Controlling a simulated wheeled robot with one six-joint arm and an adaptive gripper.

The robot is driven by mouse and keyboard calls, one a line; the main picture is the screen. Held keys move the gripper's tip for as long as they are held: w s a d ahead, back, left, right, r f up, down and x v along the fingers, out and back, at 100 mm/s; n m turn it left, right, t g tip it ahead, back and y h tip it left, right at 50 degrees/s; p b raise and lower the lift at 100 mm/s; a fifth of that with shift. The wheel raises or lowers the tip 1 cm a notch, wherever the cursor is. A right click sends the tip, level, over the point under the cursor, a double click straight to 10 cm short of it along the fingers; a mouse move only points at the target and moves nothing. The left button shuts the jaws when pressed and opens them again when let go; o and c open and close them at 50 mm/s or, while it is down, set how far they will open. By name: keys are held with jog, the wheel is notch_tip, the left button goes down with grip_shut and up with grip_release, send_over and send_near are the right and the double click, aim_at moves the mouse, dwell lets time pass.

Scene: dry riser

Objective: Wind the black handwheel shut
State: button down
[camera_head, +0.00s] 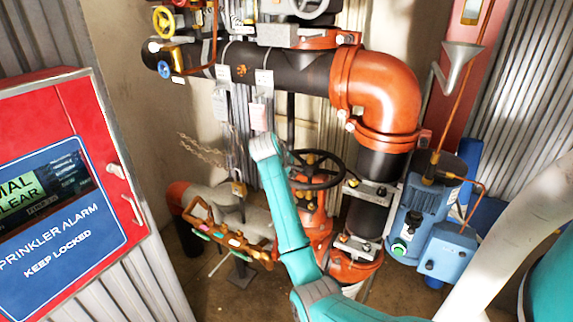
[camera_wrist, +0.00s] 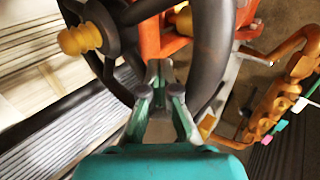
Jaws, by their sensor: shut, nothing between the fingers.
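The black handwheel (camera_head: 340,180) lies roughly level on an orange valve (camera_head: 312,222) in the middle of the head view. In the wrist view its thick rim (camera_wrist: 212,55) curves round both sides of my gripper (camera_wrist: 159,72), with the hub and a yellow spindle (camera_wrist: 80,40) at upper left. My gripper is shut and empty. Its fingertips appear inside the wheel's opening, between rim and spokes; I cannot tell whether they touch it. In the head view my arm crosses just left of the wheel, and the fingers are hidden.
A red sprinkler alarm cabinet (camera_head: 80,110) stands at left. A large orange elbow pipe (camera_head: 385,90) rises behind the wheel at right, above a blue pump (camera_head: 420,210). An orange rack (camera_head: 225,235) and a hanging chain (camera_head: 200,150) lie left of my arm.

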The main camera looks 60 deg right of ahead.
jog(key=w+d, duration=0.3)
jog(key=w, duration=0.2)
jog(key=shift+w+d+f, duration=0.2)
jog(key=shift+w+d, duration=0.15)
jog(key=shift+a, duration=0.1)
jog(key=r, duration=0.5)
jog(key=shift+s+r, duration=0.25)
jog(key=shift+r, duration=0.05)
